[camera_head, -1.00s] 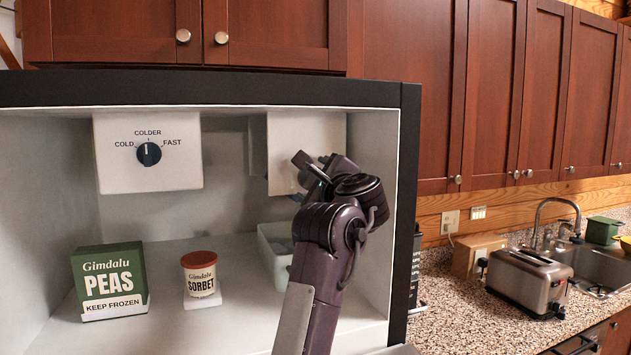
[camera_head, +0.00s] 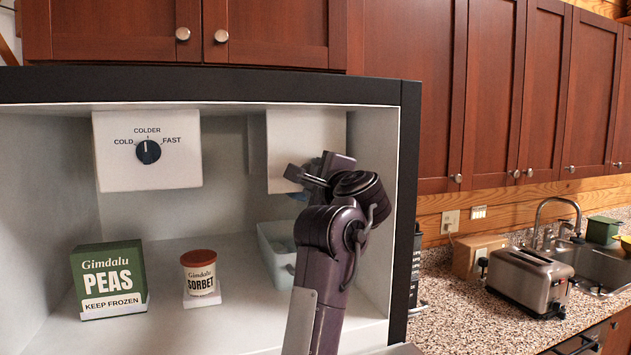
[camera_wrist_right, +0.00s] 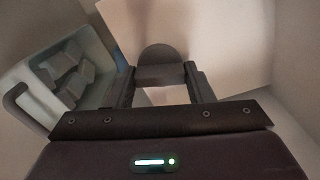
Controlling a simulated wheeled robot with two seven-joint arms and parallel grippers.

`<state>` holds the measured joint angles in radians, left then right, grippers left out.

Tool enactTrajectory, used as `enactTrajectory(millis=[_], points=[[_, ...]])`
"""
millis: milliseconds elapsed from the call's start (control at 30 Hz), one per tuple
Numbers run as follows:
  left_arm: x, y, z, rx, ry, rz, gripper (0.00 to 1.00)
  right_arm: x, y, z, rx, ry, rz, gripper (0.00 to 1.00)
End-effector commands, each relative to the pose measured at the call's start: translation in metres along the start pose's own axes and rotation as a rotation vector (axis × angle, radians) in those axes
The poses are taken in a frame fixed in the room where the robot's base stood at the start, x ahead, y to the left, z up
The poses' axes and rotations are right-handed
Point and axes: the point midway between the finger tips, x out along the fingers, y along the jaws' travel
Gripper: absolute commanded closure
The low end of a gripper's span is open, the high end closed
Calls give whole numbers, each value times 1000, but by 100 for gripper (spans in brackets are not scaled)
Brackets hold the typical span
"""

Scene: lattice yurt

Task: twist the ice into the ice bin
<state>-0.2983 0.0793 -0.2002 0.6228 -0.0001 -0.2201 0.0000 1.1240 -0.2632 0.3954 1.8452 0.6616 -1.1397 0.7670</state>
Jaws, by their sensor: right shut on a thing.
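The ice maker is a white box (camera_head: 285,138) on the freezer's upper right back wall, also in the wrist view (camera_wrist_right: 220,30). A grey twist knob with a rounded end (camera_wrist_right: 160,52) stands out from it. My right gripper (camera_wrist_right: 162,78) is shut on the knob's bar, one finger on each side. In the head view my right gripper (camera_head: 312,178) partly hides the knob. The ice bin (camera_head: 268,240) is a pale open tub on the freezer floor below, partly behind my arm. In the wrist view the bin (camera_wrist_right: 108,38) holds several ice pieces (camera_wrist_right: 62,66). My left gripper is not in view.
A green peas box (camera_head: 108,280) and a sorbet tub (camera_head: 199,274) stand on the freezer floor to the left. A white panel with a temperature dial (camera_head: 148,152) hangs at the upper left. The freezer's dark right edge (camera_head: 405,200) is close to my arm.

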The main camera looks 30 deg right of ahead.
Motion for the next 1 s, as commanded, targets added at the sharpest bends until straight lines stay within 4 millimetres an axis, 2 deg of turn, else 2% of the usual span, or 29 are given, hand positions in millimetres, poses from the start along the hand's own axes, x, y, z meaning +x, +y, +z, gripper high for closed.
enactTrajectory(millis=[1000], points=[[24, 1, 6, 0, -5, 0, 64, 1, 5, -2, -966, -2, 9, 76]])
